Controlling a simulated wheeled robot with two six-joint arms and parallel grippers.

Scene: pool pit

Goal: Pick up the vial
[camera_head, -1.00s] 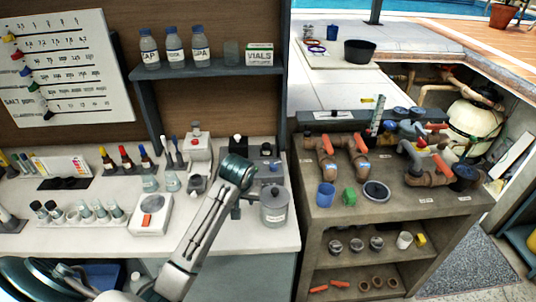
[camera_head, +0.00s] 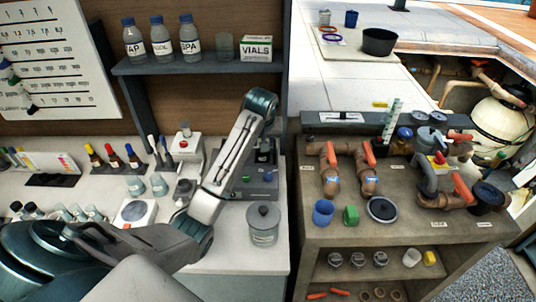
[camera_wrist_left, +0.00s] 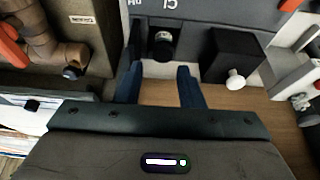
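My left arm reaches in from the left in the head view, its teal wrist (camera_head: 262,104) high over the grey test device (camera_head: 258,178) on the counter. In the left wrist view my left gripper (camera_wrist_left: 160,70) is open, with two dark blue fingers apart and nothing between them. Just beyond the fingertips a small black-capped vial (camera_wrist_left: 161,45) stands at the grey device marked "Cl" and "pH"; its lower part is hard to make out. Other vials (camera_head: 80,213) stand at the left of the counter, partly behind my arm. My right gripper is not in view.
A lidded grey canister (camera_head: 263,224) stands in front of the device. A shelf (camera_head: 200,68) with bottles and a VIALS box (camera_head: 256,48) hangs behind. In the wrist view a black block with a white knob (camera_wrist_left: 235,79) is right of the fingers. A pipe-fitting bench (camera_head: 400,220) stands right.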

